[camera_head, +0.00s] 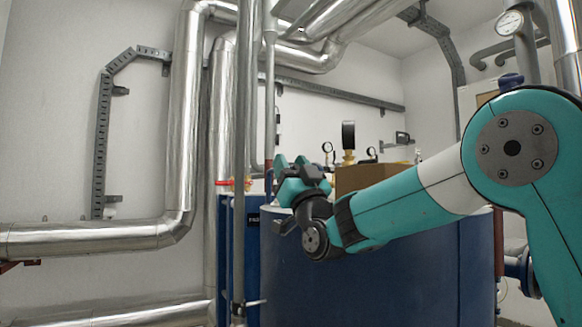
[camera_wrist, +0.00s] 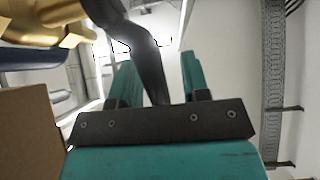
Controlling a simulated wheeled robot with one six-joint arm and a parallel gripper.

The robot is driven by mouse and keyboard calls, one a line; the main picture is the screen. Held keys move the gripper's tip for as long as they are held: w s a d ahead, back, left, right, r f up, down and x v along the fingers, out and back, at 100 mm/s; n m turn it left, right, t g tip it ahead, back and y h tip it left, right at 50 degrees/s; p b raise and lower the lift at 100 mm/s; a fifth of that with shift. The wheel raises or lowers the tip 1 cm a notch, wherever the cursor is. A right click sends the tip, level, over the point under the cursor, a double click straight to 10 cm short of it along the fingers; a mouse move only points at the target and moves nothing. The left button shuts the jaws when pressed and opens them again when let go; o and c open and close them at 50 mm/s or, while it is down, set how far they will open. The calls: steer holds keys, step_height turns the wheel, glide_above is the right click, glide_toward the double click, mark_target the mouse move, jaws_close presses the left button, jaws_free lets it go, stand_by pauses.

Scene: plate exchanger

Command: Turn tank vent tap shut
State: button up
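In the wrist view a black, bent lever (camera_wrist: 146,60) runs down from a brass fitting (camera_wrist: 45,22) at the top left, which looks like the vent tap. My gripper (camera_wrist: 160,75) is open, with its two teal fingers apart on either side of the lever in the picture. I cannot tell whether the lever lies between the fingers or in front of them; no finger visibly touches it. In the head view my gripper (camera_head: 292,162) is above the tank's left edge, fingers upward. A brass fitting with an upright black piece (camera_head: 348,140) stands behind the box.
A brown box (camera_head: 362,178) stands over the blue tank (camera_head: 370,265), to the right of my gripper; it also shows in the wrist view (camera_wrist: 28,135). A thin vertical pipe (camera_head: 239,130) and silver pipes (camera_head: 185,110) stand left. Small gauges (camera_head: 327,147) stand near the fitting.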

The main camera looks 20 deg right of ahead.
steer(key=b+v, duration=1.5)
steer(key=v, duration=0.2)
steer(key=shift+f, duration=0.2)
steer(key=shift+c, duration=0.4)
